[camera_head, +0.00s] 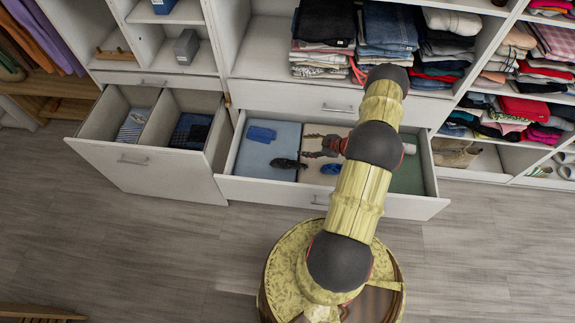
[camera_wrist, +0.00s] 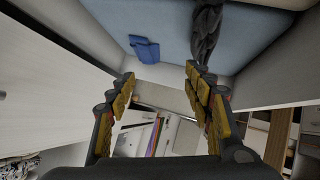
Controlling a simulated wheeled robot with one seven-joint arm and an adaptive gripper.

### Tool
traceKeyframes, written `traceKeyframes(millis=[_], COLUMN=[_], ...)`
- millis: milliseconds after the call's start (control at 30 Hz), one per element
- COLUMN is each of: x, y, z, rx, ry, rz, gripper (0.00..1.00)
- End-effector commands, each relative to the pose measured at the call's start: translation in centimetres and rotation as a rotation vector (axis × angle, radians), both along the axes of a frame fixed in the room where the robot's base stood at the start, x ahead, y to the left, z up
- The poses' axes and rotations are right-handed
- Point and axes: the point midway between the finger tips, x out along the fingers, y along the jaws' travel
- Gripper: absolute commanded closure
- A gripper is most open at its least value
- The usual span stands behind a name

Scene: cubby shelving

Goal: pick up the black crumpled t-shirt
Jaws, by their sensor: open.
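The black crumpled t-shirt (camera_head: 288,163) lies in the open wide drawer (camera_head: 330,202), on the light blue drawer floor near the front. In the wrist view the black t-shirt (camera_wrist: 207,30) is a dark, creased strip at the top, right of centre and beyond the right finger. My gripper (camera_head: 308,146) is over the drawer, just right of the t-shirt in the head view. In the wrist view my gripper (camera_wrist: 161,80) has its two yellow-padded fingers spread wide, with nothing between them. The t-shirt is apart from the fingers in the wrist view.
A blue folded cloth (camera_head: 262,133) lies at the drawer's back left; it also shows in the wrist view (camera_wrist: 145,48). A dark blue item (camera_head: 331,169) lies right of the t-shirt. A deeper open drawer (camera_head: 150,170) stands to the left. Shelves of folded clothes (camera_head: 388,28) rise behind.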

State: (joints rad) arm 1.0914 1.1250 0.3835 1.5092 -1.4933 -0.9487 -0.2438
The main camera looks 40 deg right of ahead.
Motion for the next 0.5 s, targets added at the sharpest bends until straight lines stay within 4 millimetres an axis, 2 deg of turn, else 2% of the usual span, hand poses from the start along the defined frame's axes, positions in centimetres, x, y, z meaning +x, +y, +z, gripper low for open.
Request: traceKeyframes(millis=[33, 100, 233, 367, 500], x=[-1.4, -2.8, -4.4, -4.6, -3.5], y=[1.0, 2.4, 4.1, 5.0, 5.6], z=[-1.8, -3.3, -4.8, -5.5, -6.2], rx=[0.036, 0.075, 0.122, 0.14, 0.141], ry=[-0.019, -0.047, -0.084, -0.1, -0.1], rz=[0.009, 0.028, 0.049, 0.057, 0.059], gripper=[0.49, 0.49, 0.49, 0.49, 0.49])
